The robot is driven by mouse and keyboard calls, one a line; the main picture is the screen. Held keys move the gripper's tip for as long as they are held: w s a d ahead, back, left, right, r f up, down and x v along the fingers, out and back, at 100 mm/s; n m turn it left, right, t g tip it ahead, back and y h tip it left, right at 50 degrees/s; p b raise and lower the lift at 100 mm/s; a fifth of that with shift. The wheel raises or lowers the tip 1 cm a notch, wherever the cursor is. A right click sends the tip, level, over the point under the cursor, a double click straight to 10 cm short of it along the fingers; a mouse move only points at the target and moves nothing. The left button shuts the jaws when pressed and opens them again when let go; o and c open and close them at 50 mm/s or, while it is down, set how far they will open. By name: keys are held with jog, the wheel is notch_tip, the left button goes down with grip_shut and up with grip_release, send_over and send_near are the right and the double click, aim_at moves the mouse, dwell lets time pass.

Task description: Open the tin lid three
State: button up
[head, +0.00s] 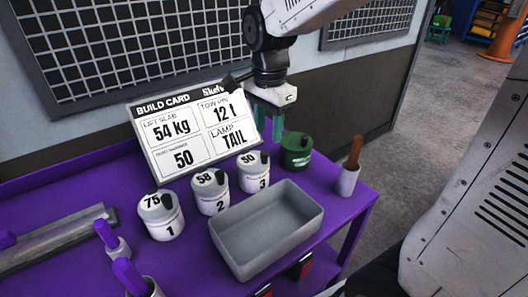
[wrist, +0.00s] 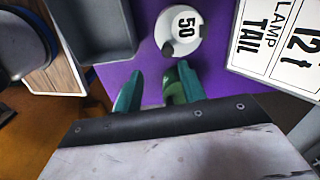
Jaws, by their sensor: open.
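Tin three (head: 254,176) is a white tin with a lid marked 50, closed and upright at the right end of a row of three. Its lid (wrist: 181,28) shows from above in the wrist view, near the top middle. Tin two (head: 211,195), with a lid marked 58, and tin one (head: 160,218), marked 75, stand to its left. My gripper (head: 289,124) is open, its green fingers pointing down, behind and to the right of tin three. In the wrist view the fingers (wrist: 158,88) are apart from tin three. Nothing white is between them.
A green tin (head: 297,158) stands just below my gripper, close by tin three. A grey tray (head: 302,193) lies in front of the tins. The build card (head: 190,128) leans behind them. A cup with a wooden handle (head: 348,180) stands at the right edge of the purple table.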

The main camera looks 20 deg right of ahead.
aim_at(265, 152)
jog(key=shift+w+a+f+m, duration=0.2)
jog(key=shift+w+f+m, duration=0.3)
jog(key=shift+w, duration=0.15)
notch_tip(265, 152, down, 8)
jog(key=shift+r, duration=0.25)
grip_shut()
